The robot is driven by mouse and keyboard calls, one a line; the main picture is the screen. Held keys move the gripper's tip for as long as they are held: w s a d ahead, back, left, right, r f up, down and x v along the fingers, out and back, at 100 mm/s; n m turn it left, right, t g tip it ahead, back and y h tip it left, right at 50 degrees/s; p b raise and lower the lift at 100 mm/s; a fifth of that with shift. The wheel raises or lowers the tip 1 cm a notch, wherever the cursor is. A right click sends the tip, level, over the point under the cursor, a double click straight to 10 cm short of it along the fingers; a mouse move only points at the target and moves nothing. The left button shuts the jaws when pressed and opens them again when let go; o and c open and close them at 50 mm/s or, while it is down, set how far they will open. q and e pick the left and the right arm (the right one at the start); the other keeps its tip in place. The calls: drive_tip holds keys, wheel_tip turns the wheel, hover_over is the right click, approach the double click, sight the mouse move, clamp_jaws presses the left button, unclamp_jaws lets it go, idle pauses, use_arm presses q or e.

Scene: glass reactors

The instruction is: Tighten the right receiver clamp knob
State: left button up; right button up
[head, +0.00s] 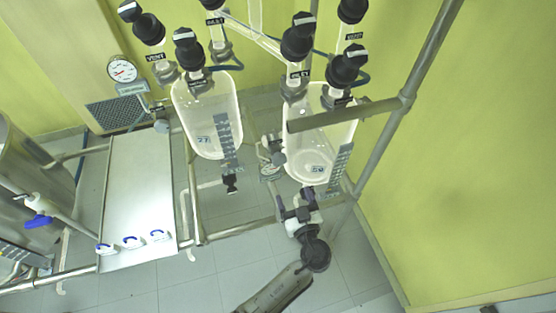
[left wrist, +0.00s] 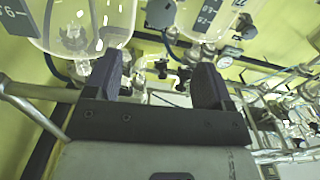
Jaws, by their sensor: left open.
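The right receiver (head: 320,135) is a clear glass vessel hanging at the upper right in the head view. Its clamp knob cannot be made out for certain; the vessel's lower outlet is partly hidden by my gripper. My left gripper (head: 299,206) is just below the vessel, its arm coming up from the bottom. In the left wrist view my left gripper (left wrist: 157,82) is open with nothing between its fingers. Beyond the gap are small dark valve handles (left wrist: 162,69), apart from the fingers. A glass vessel (left wrist: 85,25) hangs above the left finger. My right gripper is not in view.
The left receiver (head: 208,115) hangs beside the right one, with a dark knob (head: 231,184) below it. Metal frame pipes (head: 380,150) run close on the right. A pressure gauge (head: 122,69) and a steel panel (head: 140,190) stand left.

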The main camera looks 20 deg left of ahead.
sight(280, 162)
use_arm(q)
drive_tip(key=p+x, duration=0.2)
drive_tip(key=x, duration=1)
drive_tip(key=shift+a+r, duration=0.1)
drive_tip(key=shift+w+a+p, duration=0.3)
drive_tip(key=shift+w+a, duration=0.15)
drive_tip(key=shift+w, duration=0.05)
drive_tip(key=c, duration=0.9)
